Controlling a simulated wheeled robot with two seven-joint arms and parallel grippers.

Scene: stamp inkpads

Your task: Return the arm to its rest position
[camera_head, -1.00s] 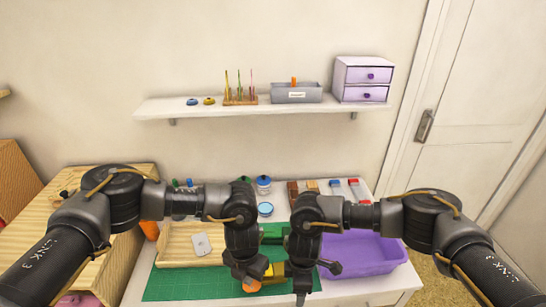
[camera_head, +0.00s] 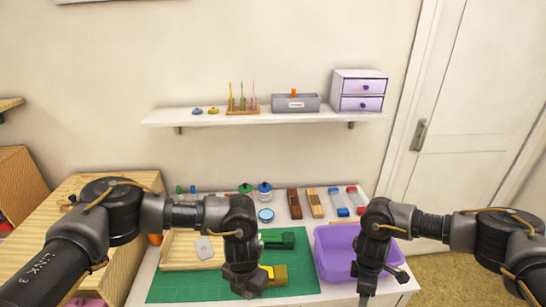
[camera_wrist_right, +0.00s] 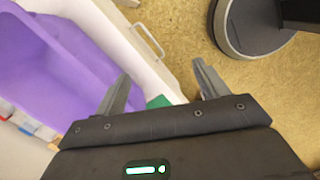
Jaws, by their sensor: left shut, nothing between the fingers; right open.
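My left arm comes in from the left, and its gripper (camera_head: 247,291) points down over the green mat (camera_head: 185,285). It is shut and empty, just left of a yellow block-like object (camera_head: 274,275). My right gripper (camera_head: 366,298) hangs near the table's front edge, in front of the purple bin (camera_head: 333,240). In the right wrist view the right gripper (camera_wrist_right: 162,88) is open, with nothing between its fingers. The purple bin also shows there (camera_wrist_right: 60,75), to the left of the fingers.
A dark green object (camera_head: 283,238) lies at the mat's back. A wooden tray (camera_head: 178,258) holds a grey piece. Round inkpads and several blocks line the table's back. The wall shelf (camera_head: 270,118) is above. In the right wrist view, open floor (camera_wrist_right: 280,90) lies right of the fingers.

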